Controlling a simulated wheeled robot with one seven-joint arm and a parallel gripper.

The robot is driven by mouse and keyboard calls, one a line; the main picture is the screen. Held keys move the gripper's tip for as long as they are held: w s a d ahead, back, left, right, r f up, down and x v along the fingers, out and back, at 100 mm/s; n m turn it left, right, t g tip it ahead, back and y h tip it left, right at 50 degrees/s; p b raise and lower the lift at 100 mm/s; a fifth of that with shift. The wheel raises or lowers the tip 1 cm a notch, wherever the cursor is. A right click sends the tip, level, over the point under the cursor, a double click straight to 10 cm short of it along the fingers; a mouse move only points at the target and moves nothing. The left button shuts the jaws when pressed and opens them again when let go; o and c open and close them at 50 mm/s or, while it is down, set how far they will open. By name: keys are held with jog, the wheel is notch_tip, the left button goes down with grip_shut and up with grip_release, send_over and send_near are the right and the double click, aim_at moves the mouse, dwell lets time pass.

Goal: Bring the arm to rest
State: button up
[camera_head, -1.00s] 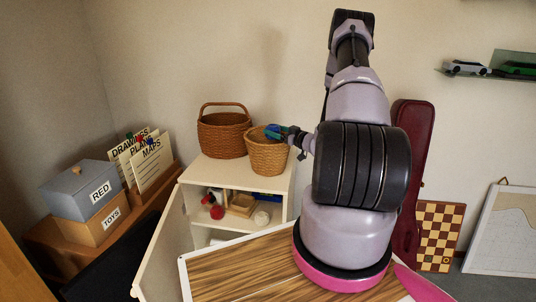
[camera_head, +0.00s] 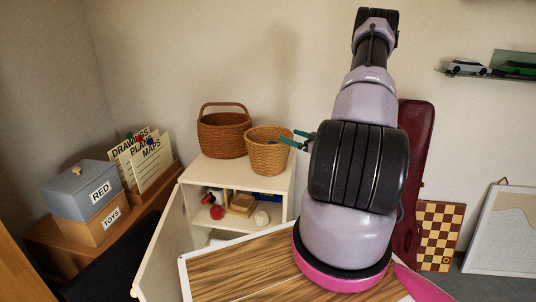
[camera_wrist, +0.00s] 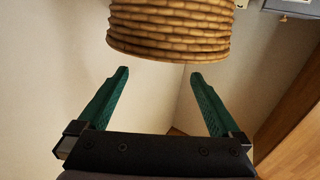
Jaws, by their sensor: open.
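My gripper (camera_head: 293,138) shows in the head view just right of the round wicker basket (camera_head: 268,151), with its green fingertips near the basket's rim. In the wrist view my gripper (camera_wrist: 157,77) has its two green fingers wide apart with nothing between them. The wicker basket's ribbed side (camera_wrist: 170,28) shows beyond the fingertips. A bit of blue (camera_head: 272,143) shows inside the basket in the head view. Most of my wrist is hidden behind my large dark arm joint.
The basket stands on a cream cabinet (camera_head: 210,172) beside a handled basket (camera_head: 222,135). The cabinet door (camera_head: 160,245) is open, and small items sit on its shelf. A dark red case (camera_head: 415,150) stands behind my arm. Boxes and cards are at left.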

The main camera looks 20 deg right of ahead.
jog(key=shift+v, duration=0.85)
jog(key=s+a+r+n+g+y, duration=0.25)
jog(key=a+r+n+g, duration=0.25)
jog(key=a+r+n, duration=0.55)
jog(key=s+a+r+n+g+y, duration=0.2)
jog(key=a+r+n+g+y, duration=0.35)
jog(key=n, duration=0.75)
jog(key=s+a+r+n+g+h, duration=0.45)
jog(key=s+a+r+n, duration=0.35)
jog(key=n, duration=0.8)
jog(key=s+r+n+t+h, duration=0.2)
jog(key=s+r+n+h, duration=0.2)
jog(key=n, duration=0.8)
jog(key=s+r+n+t+h, duration=0.3)
jog(key=s+r+n, duration=0.3)
jog(key=s+n, duration=0.3)
jog(key=d+n+h, duration=0.1)
jog(key=n, duration=0.2)
jog(key=shift+s+t, duration=0.15)
jog(key=shift+t, duration=0.15)
